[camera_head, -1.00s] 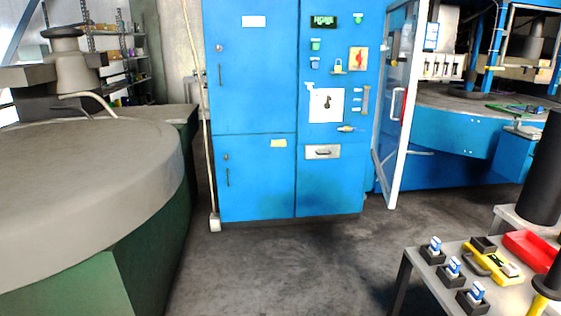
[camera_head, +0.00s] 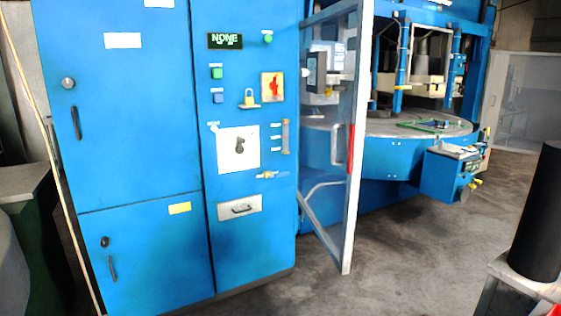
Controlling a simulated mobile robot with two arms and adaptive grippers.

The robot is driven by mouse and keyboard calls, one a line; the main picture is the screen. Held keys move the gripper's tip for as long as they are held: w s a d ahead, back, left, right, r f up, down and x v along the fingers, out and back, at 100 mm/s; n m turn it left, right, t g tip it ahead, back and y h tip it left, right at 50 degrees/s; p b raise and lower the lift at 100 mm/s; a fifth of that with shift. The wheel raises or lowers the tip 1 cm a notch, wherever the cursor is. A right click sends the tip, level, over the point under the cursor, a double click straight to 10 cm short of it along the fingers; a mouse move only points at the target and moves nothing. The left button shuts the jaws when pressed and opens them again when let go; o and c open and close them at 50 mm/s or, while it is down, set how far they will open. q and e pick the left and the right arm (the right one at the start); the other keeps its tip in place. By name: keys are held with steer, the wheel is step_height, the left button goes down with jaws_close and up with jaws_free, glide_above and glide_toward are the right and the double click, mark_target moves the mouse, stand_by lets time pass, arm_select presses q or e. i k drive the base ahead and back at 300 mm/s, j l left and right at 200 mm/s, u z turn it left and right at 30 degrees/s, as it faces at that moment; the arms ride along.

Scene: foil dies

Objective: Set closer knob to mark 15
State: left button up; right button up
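A dark knob (camera_head: 239,146) sits on a white square plate (camera_head: 230,160) on the front of the blue cabinet (camera_head: 285,210). I take it for the closer knob, but no label can be read. Its marks and pointer setting are too small to read. Neither of my grippers shows in the head view.
A small display (camera_head: 225,41), green and blue buttons, a yellow padlock (camera_head: 249,97) and a drawer (camera_head: 240,208) are around the plate. A framed glass door (camera_head: 355,190) stands open to the right. A black cylinder (camera_head: 540,210) stands at the right edge. Floor before the cabinet is clear.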

mark_target(304, 72)
steer(key=i+j+z, duration=0.65)
steer(key=j, duration=0.4)
steer(key=i, duration=0.1)
